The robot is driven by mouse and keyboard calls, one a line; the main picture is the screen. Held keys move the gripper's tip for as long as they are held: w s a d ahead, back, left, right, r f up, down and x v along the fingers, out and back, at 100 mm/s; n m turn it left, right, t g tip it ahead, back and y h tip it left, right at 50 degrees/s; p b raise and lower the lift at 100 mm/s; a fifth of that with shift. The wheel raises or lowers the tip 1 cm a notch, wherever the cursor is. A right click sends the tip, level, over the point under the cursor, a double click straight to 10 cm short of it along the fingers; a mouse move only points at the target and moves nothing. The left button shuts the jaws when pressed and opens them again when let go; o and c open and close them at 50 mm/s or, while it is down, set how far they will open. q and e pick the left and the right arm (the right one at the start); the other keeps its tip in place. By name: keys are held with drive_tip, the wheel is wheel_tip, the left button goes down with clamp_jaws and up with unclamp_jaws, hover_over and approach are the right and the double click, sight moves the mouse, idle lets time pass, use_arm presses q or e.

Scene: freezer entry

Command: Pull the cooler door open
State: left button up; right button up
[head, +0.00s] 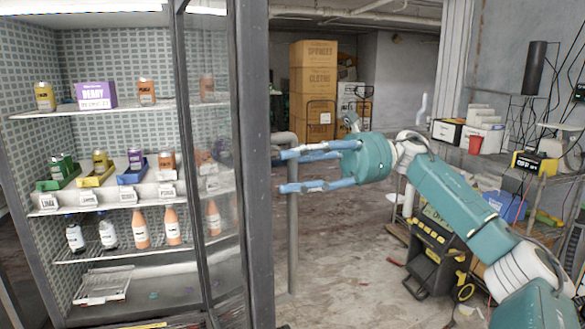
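The cooler (120,185) stands on the left, with stocked shelves in plain view. A narrow glass panel (222,130) shows reflections of the stock, and a thick dark upright door frame (255,160) borders it on the right. I cannot tell how far the door stands open. A long grey vertical handle bar (293,235) bends into the frame at its top. My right gripper (284,171) comes from the right with blue fingers apart, one above the other, crossing the bar. The bar shows between them; contact is unclear. My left gripper is out of view.
Cardboard boxes (313,85) stand at the back. On the right, a cluttered bench holds a red cup (475,145) and a yellow-black unit (534,162). A black-and-yellow case (437,250) sits on the floor below my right arm. The concrete floor (345,260) beside the handle is clear.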

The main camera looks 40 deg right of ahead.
drive_tip(key=v, duration=1.2)
idle(0.4)
